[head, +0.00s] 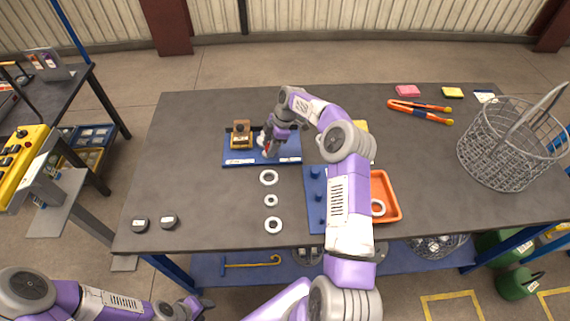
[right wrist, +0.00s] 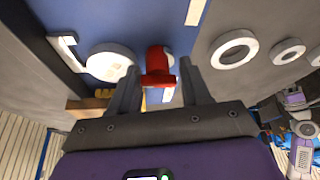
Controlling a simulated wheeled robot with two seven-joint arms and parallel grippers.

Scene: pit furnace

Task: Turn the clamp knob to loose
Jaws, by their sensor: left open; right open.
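The clamp knob is a red piece (right wrist: 158,62) on the blue base plate; in the head view only a bit of red (head: 267,148) shows beside my right gripper. My right gripper (head: 268,144) is over the blue base plate (head: 234,161). In the right wrist view its two fingers (right wrist: 160,88) are apart, with the red knob between or just beyond their tips; I cannot tell whether they touch it. A pale round disc (right wrist: 110,62) lies beside the knob. My left gripper (head: 200,304) is low at the front, off the table, and open.
A wooden block (head: 241,138) stands on the plate's left end. Several pale rings (head: 270,200) lie in front. A blue peg board (head: 316,214) and orange tray (head: 391,200) are to the right, partly behind my right arm. A wire basket (head: 505,150) stands far right. The table's left is mostly clear.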

